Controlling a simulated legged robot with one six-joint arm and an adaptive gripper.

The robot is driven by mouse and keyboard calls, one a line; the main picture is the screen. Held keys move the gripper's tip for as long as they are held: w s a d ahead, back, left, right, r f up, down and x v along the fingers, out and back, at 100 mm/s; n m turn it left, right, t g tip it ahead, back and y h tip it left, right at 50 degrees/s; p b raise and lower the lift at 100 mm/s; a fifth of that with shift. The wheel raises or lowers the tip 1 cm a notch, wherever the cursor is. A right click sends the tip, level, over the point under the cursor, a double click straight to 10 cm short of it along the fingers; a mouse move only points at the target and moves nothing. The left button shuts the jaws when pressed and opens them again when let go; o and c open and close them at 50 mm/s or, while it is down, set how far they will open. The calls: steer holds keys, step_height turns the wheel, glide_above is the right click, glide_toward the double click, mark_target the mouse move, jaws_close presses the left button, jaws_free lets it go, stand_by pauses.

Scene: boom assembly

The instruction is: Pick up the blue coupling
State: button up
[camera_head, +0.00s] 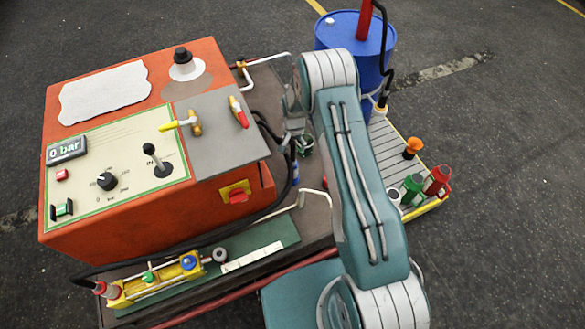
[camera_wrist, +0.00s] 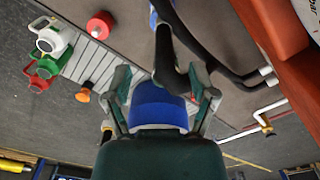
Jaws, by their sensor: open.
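A small blue piece (camera_head: 295,172) on a black hose shows in the head view beside the orange machine, just below my gripper (camera_head: 294,118); it looks like the blue coupling. In the wrist view a blue piece (camera_wrist: 153,14) shows at the top edge beside a dark hose; I cannot tell for certain that it is the same one. My gripper (camera_wrist: 163,95) is open, its two fingers spread apart. A larger blue shape (camera_wrist: 158,114) shows between the fingers, probably the drum beyond, not held. My arm hides part of the area right of the gripper in the head view.
The orange machine (camera_head: 125,220) with levers and valves stands left of my gripper. A blue drum (camera_head: 342,32) stands behind my arm. Green (camera_head: 413,188) and red (camera_head: 438,181) containers and an orange piece (camera_head: 412,147) are on the slatted tray (camera_head: 385,145). Black hoses loop close below my gripper.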

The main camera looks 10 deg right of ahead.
mark_target(293, 160)
step_height(293, 160, down, 6)
steer(key=shift+d+r, duration=0.1)
steer(key=shift+r, duration=0.1)
steer(key=shift+w+a+f, duration=0.15)
steer(key=shift+f, duration=1.2)
steer(key=shift+w+a+f, duration=0.1)
steer(key=shift+w+f, duration=0.05)
steer(key=shift+f, duration=1.2)
jaws_close()
